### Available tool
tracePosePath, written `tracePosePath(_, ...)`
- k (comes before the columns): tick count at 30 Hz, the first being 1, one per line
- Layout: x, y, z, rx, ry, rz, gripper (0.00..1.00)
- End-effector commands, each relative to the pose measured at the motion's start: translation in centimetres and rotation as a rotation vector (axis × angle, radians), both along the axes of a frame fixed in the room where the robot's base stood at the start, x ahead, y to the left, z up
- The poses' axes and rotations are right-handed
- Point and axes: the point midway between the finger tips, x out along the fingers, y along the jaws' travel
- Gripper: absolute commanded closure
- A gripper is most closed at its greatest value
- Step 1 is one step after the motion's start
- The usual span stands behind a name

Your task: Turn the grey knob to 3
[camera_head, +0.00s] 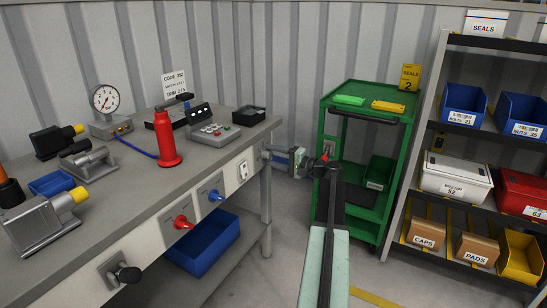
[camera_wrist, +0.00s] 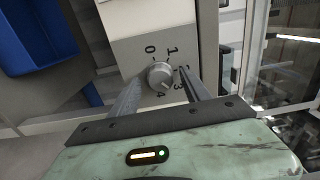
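The grey knob (camera_wrist: 160,75) sits on a pale panel (camera_wrist: 130,20) with the numbers 0, 1, 3 and 4 readable around it; the 2 is mostly hidden by the right finger. A dark mark on the knob's face is too small to read its setting surely. My gripper (camera_wrist: 163,80) is open, with one finger on each side of the knob; I cannot tell whether either finger touches it.
The grey bench (camera_head: 110,210) carries a gauge (camera_head: 105,100), a red cylinder (camera_head: 166,140) and a control box (camera_head: 207,128). Red (camera_head: 182,222) and blue (camera_head: 215,195) knobs are on its front. A green cart (camera_head: 370,240) and shelves (camera_head: 430,120) stand to the right.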

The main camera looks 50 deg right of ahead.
Motion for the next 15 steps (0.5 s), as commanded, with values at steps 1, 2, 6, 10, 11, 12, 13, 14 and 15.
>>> tracePosePath(1,0.0,0.0,0.0,0.0,0.0,0.001,0.45)
tracePosePath(2,0.1,0.1,0.0,0.0,0.0,0.001,0.45)
tracePosePath(6,-0.7,-0.1,0.0,0.0,-0.001,0.0,0.45)
tracePosePath(10,-3.1,-0.7,0.0,0.0,0.0,-0.002,0.45)
tracePosePath(11,-3.8,-0.8,0.0,0.0,0.0,-0.002,0.45)
tracePosePath(12,-4.5,-1.0,0.0,0.0,0.0,-0.001,0.45)
tracePosePath(13,-5.1,-1.2,0.0,0.0,0.0,-0.002,0.45)
tracePosePath(14,-5.6,-1.3,0.0,0.0,0.0,-0.002,0.45)
tracePosePath(15,-6.2,-1.5,0.0,0.0,0.0,-0.001,0.45)
